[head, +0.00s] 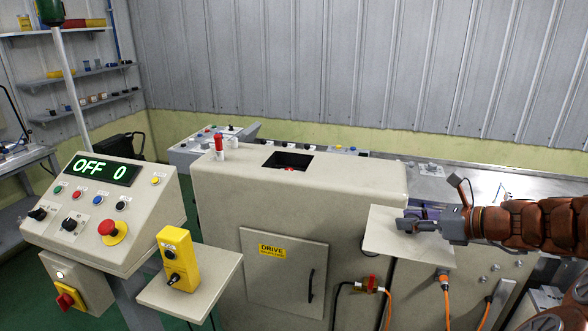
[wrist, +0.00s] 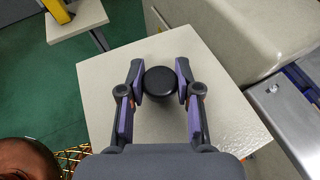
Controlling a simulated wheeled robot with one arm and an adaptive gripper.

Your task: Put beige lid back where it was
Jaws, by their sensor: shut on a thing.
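The beige lid (head: 385,238) is a flat square plate at the right front of the beige machine in the head view. In the wrist view the lid (wrist: 215,75) lies below my gripper, with a round black knob (wrist: 160,84) at its middle. My gripper (head: 412,220) is shut on this knob, one finger on each side; it also shows in the wrist view (wrist: 160,88). The machine's top has an open square hole (head: 287,160) with something red inside, to the left of and behind the lid.
The beige machine (head: 215,215) has a drive door and a red-white lamp (head: 219,148) on top. A control panel (head: 105,200) reading OFF 0 and a yellow switch box (head: 178,258) on a shelf stand at left. Orange cables (head: 446,300) hang below the lid. A metal table (head: 450,180) lies behind.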

